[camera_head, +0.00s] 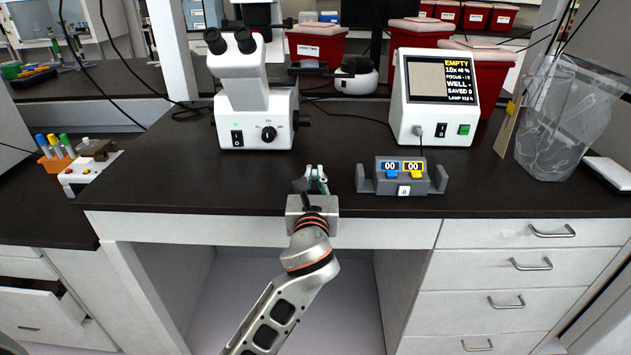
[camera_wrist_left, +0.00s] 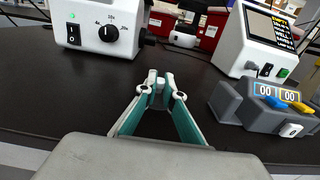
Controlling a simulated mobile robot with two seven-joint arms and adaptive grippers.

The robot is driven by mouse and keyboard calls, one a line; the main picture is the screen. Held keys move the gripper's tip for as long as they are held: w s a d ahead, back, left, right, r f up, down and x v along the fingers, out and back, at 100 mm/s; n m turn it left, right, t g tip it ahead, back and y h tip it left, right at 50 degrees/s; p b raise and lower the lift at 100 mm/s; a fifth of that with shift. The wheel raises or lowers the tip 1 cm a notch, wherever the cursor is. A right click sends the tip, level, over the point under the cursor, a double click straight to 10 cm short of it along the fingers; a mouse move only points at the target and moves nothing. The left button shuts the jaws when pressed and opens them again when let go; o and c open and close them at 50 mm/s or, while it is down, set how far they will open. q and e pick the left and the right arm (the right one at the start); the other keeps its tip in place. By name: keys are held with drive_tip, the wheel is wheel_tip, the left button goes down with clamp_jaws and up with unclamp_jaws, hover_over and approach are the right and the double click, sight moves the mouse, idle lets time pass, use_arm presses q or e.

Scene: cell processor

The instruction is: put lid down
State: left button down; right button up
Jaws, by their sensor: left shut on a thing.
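My left gripper (camera_head: 316,180) is over the front part of the dark bench, left of the small grey device with two "00" displays (camera_head: 403,176). In the left wrist view its teal-sided fingers (camera_wrist_left: 161,90) come together at the tips. No other lid shows clearly. The grey device also shows at the right of the wrist view (camera_wrist_left: 262,110), apart from the fingers. My right gripper is not in view.
A white microscope (camera_head: 245,100) stands behind the gripper to the left. A white box with a screen (camera_head: 405,115) stands at the back right. An orange tube rack (camera_head: 57,160) is at the far left, and a clear bag (camera_head: 555,130) at the right. The bench (camera_head: 190,185) front left is clear.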

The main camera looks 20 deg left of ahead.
use_arm(q)
drive_tip(key=shift+f, duration=0.4)
drive_tip(key=shift+r, duration=0.1)
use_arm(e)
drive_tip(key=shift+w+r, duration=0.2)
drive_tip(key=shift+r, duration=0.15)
use_arm(q)
drive_tip(key=c, duration=2.2)
unclamp_jaws()
drive_tip(key=shift+o, duration=0.2)
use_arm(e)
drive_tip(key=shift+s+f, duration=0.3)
